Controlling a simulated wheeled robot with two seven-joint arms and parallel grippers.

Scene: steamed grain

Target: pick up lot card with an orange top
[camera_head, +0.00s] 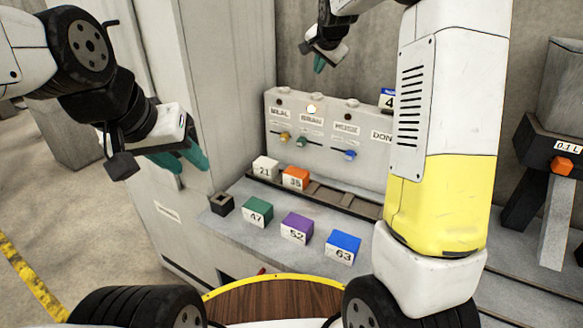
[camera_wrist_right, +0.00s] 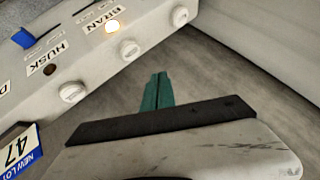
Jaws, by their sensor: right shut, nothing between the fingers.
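The lot card with an orange top (camera_head: 296,178), marked 35, stands in the dark slotted rack (camera_head: 340,197) at the back of the grey counter, beside a white card (camera_head: 265,169) marked 21. My left gripper (camera_head: 194,168) has its teal fingers apart and empty, left of the counter and clear of the cards. My right gripper (camera_head: 319,66) is above the panel at the back, away from the orange card. In the right wrist view its teal fingers (camera_wrist_right: 157,92) are together with nothing between them.
Green (camera_head: 257,212), purple (camera_head: 297,228) and blue (camera_head: 343,247) cards stand on the counter in front of the rack. A small dark open holder (camera_head: 221,203) sits at the left edge. The labelled panel (camera_head: 318,108) rises behind; a NEW LOT 47 sign (camera_wrist_right: 18,153) is on its right.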

